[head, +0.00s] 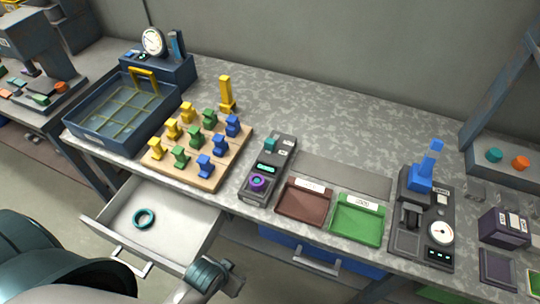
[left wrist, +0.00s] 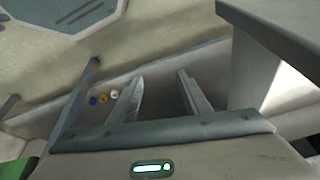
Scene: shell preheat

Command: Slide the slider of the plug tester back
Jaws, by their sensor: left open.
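A narrow dark device (head: 253,196), which looks like the plug tester, stands on the bench. It has a teal block (head: 270,144) near its far end that may be its slider, a small lit screen (head: 265,169) and a purple ring (head: 257,183) near its front. My left gripper (head: 207,276) is below the bench's front edge, in front of the open drawer and well apart from the device. In the left wrist view its two fingers (left wrist: 160,82) are spread with nothing between them. My right gripper is not in view.
An open drawer (head: 185,222) holding a teal ring (head: 144,218) juts out at the front. A plug board (head: 208,178) stands left of the device, red (head: 304,203) and green (head: 357,220) trays right. A gauge station (head: 408,244) stands farther right. The bench's back is mostly clear.

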